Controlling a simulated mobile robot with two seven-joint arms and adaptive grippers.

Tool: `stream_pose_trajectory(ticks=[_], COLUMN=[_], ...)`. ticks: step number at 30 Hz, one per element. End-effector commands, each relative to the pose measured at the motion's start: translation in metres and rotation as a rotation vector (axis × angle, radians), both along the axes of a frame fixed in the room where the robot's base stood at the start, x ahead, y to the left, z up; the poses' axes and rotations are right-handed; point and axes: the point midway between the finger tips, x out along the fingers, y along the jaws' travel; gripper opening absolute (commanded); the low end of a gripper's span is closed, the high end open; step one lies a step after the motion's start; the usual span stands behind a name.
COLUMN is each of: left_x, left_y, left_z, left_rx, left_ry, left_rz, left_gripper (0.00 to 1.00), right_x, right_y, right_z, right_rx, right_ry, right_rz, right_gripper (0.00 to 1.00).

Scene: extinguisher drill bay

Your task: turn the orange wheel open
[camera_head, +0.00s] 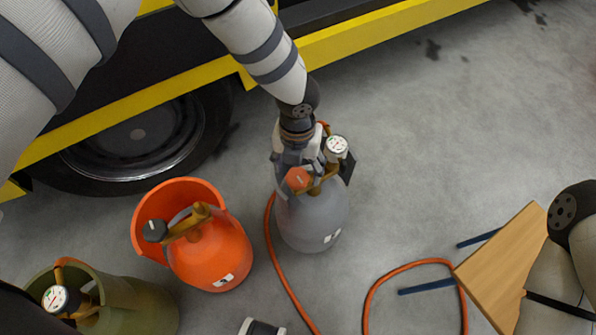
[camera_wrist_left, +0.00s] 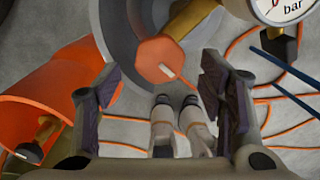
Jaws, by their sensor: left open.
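The orange wheel (camera_head: 298,179) is a small faceted knob on the brass valve of a grey cylinder (camera_head: 315,215) standing on the floor. In the left wrist view the wheel (camera_wrist_left: 160,58) lies ahead of the fingers, roughly centred between them, with a clear gap on both sides. My left gripper (camera_head: 296,163) comes down from above behind the wheel; it is open, and its fingers (camera_wrist_left: 158,100) hold nothing. A round pressure gauge (camera_head: 336,145) sits on the same valve, close to the right of my gripper. My right gripper is out of view.
An orange cylinder (camera_head: 207,255) with a black knob (camera_head: 155,231) stands left, an olive one (camera_head: 130,305) at bottom left. An orange hose (camera_head: 278,255) crosses the floor. A wooden-topped stool (camera_head: 505,262) stands right. A yellow-edged vehicle (camera_head: 345,43) is behind.

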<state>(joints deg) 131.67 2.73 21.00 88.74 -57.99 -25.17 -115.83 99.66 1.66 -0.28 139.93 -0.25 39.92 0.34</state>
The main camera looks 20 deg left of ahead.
Motion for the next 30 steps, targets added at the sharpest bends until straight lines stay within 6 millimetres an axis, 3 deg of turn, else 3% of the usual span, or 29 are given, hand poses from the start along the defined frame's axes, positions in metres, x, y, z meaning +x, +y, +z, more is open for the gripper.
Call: stream_pose_trajectory(ticks=[5, 14, 20, 30], left_x=[0.000, 0.000, 0.000, 0.000], left_y=[0.000, 0.000, 0.000, 0.000], left_z=[-0.024, -0.027, -0.027, -0.027], left_rx=[-0.001, -0.001, -0.001, -0.001], left_ry=[0.000, -0.002, -0.001, 0.000], left_rz=[0.001, 0.001, 0.002, 0.034], left_gripper=[0.64, 0.64, 0.18, 0.15], right_x=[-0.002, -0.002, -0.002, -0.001], right_y=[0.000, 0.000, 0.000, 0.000], right_z=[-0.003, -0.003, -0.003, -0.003], right_rx=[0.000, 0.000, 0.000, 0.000], right_ry=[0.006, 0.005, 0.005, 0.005], right_rz=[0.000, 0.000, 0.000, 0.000], right_gripper=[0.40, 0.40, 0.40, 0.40])
